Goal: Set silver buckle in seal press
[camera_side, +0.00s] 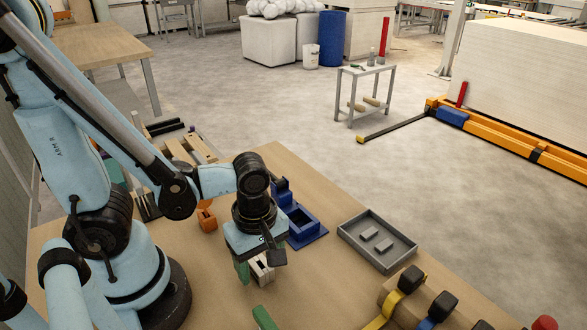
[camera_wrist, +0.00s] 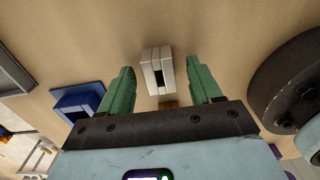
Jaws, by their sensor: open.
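The silver buckle, a pale grey block with a dark slot, stands on the table below my wrist in the side view (camera_side: 262,270). It also shows in the wrist view (camera_wrist: 150,75), between my green fingers with a gap on each side. My gripper (camera_wrist: 160,66) is open and points down over it; in the side view my gripper (camera_side: 257,264) partly covers the buckle. The blue seal press (camera_side: 304,225), with a square recess and a raised back part, stands just behind and right of my gripper. Part of it shows in the wrist view (camera_wrist: 80,99).
A grey tray (camera_side: 350,239) with two small grey blocks lies right of the press. An orange block (camera_side: 207,219) sits left of my wrist. A brown block with yellow and blue black-headed clamps (camera_side: 412,280) stands at front right. A green piece (camera_side: 264,318) is at the front.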

